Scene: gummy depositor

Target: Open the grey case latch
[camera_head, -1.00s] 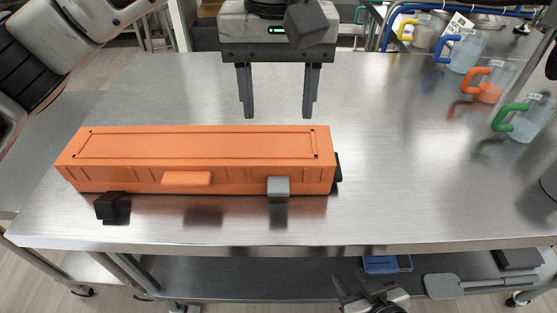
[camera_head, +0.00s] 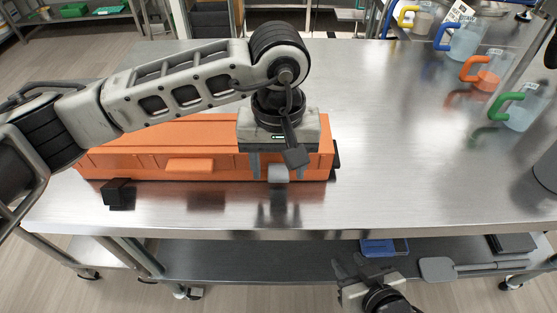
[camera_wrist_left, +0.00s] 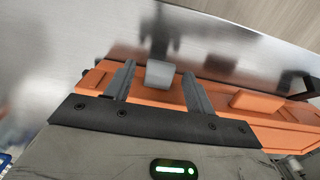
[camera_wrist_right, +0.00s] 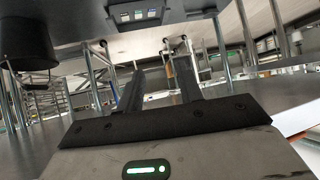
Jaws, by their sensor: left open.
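A long orange case (camera_head: 140,150) lies closed on the metal table. A small grey latch (camera_head: 278,173) is on its front face near the right end. A black latch (camera_head: 118,193) sticks out at the front left. My left gripper (camera_head: 279,175) is above the case's right end, pointing down, with one finger on each side of the grey latch. In the left wrist view the fingers are open and the grey latch (camera_wrist_left: 160,75) lies between them; I cannot tell whether they touch it. My right gripper (camera_head: 348,265) is open and empty, low in front of the table.
An orange handle (camera_head: 190,165) is on the case's front. Several jugs with coloured handles, one green (camera_head: 507,103), stand at the right. A blue tray (camera_head: 385,248) and a grey paddle (camera_head: 438,269) lie on the lower shelf. The table's middle right is clear.

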